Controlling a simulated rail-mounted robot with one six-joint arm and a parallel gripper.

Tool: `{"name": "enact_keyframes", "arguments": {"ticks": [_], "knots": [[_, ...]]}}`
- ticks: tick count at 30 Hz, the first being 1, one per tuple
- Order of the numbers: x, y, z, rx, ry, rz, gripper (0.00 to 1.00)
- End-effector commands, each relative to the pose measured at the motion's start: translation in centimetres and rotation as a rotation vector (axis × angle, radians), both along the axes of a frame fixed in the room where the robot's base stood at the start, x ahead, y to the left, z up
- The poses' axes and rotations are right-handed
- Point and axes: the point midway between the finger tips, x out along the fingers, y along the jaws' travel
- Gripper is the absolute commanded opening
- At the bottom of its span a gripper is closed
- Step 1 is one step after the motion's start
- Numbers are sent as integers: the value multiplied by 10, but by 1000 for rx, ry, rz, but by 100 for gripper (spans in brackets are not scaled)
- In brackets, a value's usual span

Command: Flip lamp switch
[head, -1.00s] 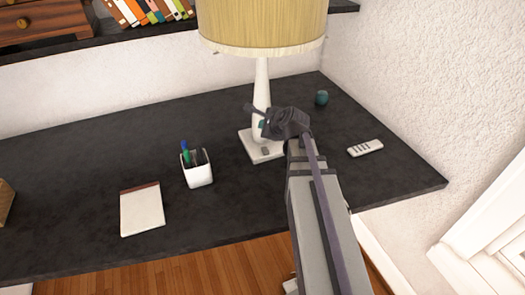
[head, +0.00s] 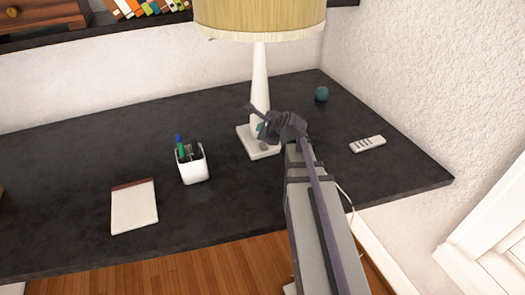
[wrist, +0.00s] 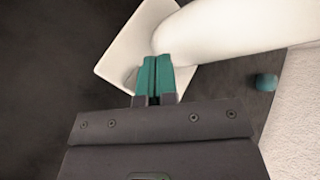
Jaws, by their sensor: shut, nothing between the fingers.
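The lamp (head: 259,85) stands on the dark desk, with a pale yellow shade (head: 261,17), a white stem and a square white base (head: 262,155). In the wrist view the stem (wrist: 225,28) and base (wrist: 120,52) fill the top. A small grey switch (wrist: 131,78) shows on the base just left of the fingertips. My gripper (wrist: 157,58) has teal fingers that are shut with nothing between them. They are over the base, close to the foot of the stem; I cannot tell whether they touch. In the head view my gripper (head: 261,130) is in front of the lamp, partly hiding the base.
A white pen cup (head: 192,165) and a notepad (head: 134,206) are left of the lamp on the desk (head: 80,140). A remote (head: 367,144) and a small teal object (head: 321,94) are to its right. A rough white wall (head: 420,90) bounds the right side.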

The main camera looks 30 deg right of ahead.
Motion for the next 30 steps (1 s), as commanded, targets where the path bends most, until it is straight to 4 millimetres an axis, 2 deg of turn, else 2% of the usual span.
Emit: {"name": "enact_keyframes", "arguments": {"ticks": [1,7,30], "knots": [[2,0,-16,0,0,0,0],[5,0,-33,0,0,0,0],[5,-1,-33,0,0,0,0]]}}
